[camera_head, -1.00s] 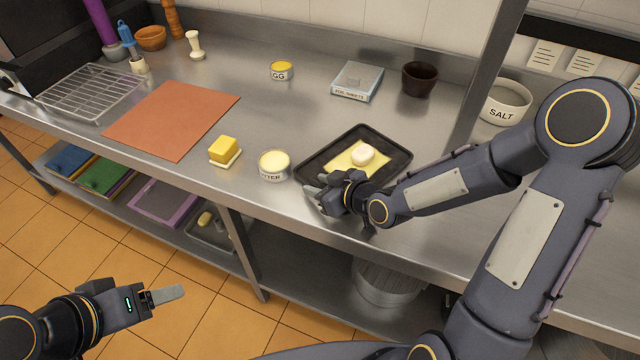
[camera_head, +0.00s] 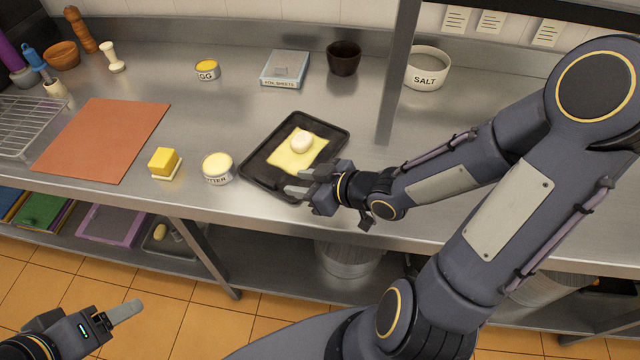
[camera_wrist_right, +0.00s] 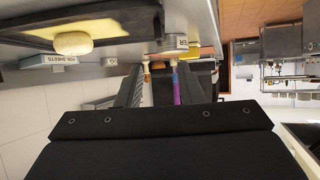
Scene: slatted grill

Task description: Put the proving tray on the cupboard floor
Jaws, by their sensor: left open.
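The proving tray (camera_head: 262,181) is black and lies on the steel worktop, with a white dough ball (camera_head: 302,141) on a yellow sheet (camera_head: 287,157) in it. My right gripper (camera_head: 297,184) is at the tray's front rim. In the right wrist view its fingers (camera_wrist_right: 165,85) stand apart, with a gap between them. The tray shows at the top left there (camera_wrist_right: 135,27). I cannot tell whether the rim lies between the fingers. My left gripper (camera_head: 128,312) is open and empty, low at the left in front of the counter. The steel lower shelf (camera_head: 265,275) runs under the worktop.
A butter tub (camera_head: 217,168) stands close left of the tray, with a butter block (camera_head: 164,163) beyond it. A post (camera_head: 397,80) rises behind right, near a salt bowl (camera_head: 427,70). A bin (camera_head: 348,260) stands under the counter.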

